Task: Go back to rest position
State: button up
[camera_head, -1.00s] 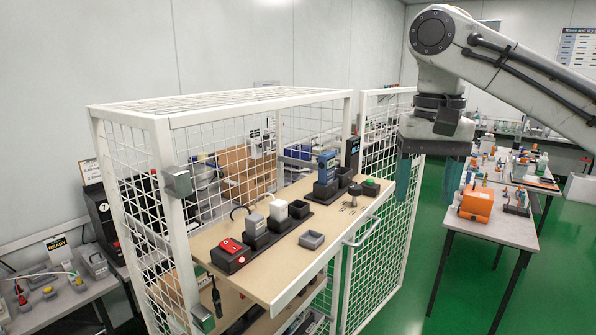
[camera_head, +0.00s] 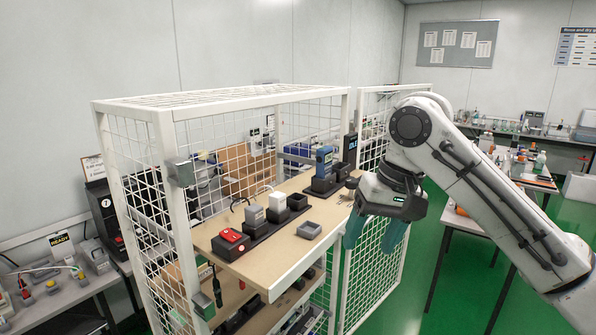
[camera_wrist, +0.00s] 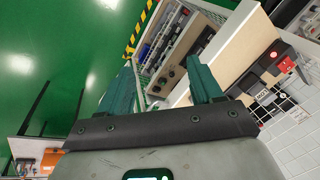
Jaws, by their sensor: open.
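My gripper (camera_head: 375,232) is to the right of the caged shelf (camera_head: 268,270), in front of its open mesh door. Its two teal fingers are apart with nothing between them, and they point down. In the wrist view the fingers also show apart (camera_wrist: 162,88), with green floor and the cage's shelves beyond them. On the wooden shelf stand a blue handheld tester (camera_head: 325,165), a grey tester (camera_head: 254,215) and a white tester (camera_head: 278,203) in dark holders. A red-topped black box (camera_head: 231,241) sits at the shelf's near left.
A small grey tray (camera_head: 309,230) lies empty on the shelf. A side bench (camera_head: 110,275) stands at the left. A table (camera_head: 462,226) stands behind my arm at the right. Green floor (camera_head: 395,310) is open below my gripper.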

jog(key=s+a+f+n+t+y, duration=0.1)
jog(key=s+a+f+y, duration=0.1)
jog(key=f, duration=0.5)
jog(key=s+a+f+y, duration=0.1)
jog(key=a+f, duration=0.2)
jog(key=f, duration=0.3)
jog(key=s+d+f+m+t+b, duration=0.1)
jog(key=s+d+f, duration=0.1)
jog(key=s+f, duration=0.35)
jog(key=s+d+f+m+b, duration=0.1)
jog(key=s+f, duration=0.2)
jog(key=f, duration=0.6)
jog(key=s+d+f+h, duration=0.2)
jog(key=s+d+f, duration=0.3)
jog(key=s, duration=0.4)
jog(key=s+d+f+g+h+b, duration=0.1)
jog(key=s+d+f+h, duration=0.1)
jog(key=s+d+f, duration=0.3)
jog(key=s+d+f+m+h, duration=0.1)
jog(key=s+d+f, duration=0.4)
jog(key=s, duration=0.8)
jog(key=shift+s+d+g+h, duration=0.4)
jog(key=shift+d+h, duration=0.1)
jog(key=shift+d, duration=0.5)
jog(key=shift+w, duration=0.1)
jog(key=shift+c, duration=0.3)
